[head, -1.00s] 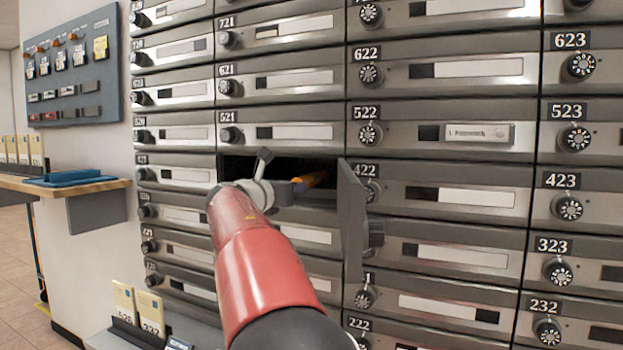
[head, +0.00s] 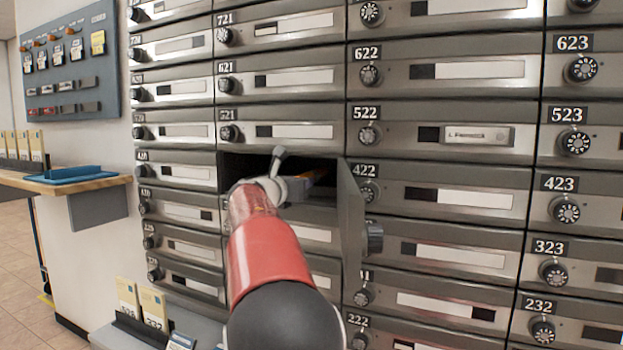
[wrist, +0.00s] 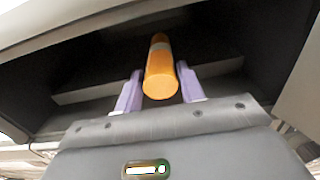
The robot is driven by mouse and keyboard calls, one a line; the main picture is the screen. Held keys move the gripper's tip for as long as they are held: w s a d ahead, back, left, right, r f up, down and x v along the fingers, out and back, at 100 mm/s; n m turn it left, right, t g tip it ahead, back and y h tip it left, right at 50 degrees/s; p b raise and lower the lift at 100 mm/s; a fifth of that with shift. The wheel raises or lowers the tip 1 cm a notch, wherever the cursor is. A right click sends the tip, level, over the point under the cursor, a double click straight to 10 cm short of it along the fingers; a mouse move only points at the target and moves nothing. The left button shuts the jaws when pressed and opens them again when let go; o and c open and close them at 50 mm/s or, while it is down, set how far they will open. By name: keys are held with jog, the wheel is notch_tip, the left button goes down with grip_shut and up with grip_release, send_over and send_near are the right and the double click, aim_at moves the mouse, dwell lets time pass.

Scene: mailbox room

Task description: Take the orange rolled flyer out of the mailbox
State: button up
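The orange rolled flyer (wrist: 161,80) lies lengthwise inside the open mailbox, its near end facing the wrist camera. It has a pale band toward its far end. In the head view only a small orange bit of it (head: 321,178) shows past my gripper. My gripper (wrist: 160,80) is at the mailbox opening, its two purple fingers on either side of the roll, with narrow gaps showing at the tips. It looks open. The mailbox (head: 236,166) is a dark compartment below box 521. Its door (head: 351,215) stands swung out to the right.
Closed numbered mailboxes surround the opening. The open door's edge is close to the right of my arm. A wooden shelf (head: 60,185) with a blue tray (head: 72,175) is at left, and a low ledge with yellow cards (head: 127,297) is at lower left.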

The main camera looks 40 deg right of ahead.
jog(key=c, duration=0.5)
jog(key=shift+r+p, duration=0.35)
jog(key=shift+p, duration=0.1)
jog(key=shift+s+a+f, duration=0.1)
jog(key=shift+s+a, duration=0.05)
jog(key=shift+a, duration=0.25)
jog(key=b+v, duration=0.4)
jog(key=v, duration=1.5)
jog(key=shift+s+a, duration=0.1)
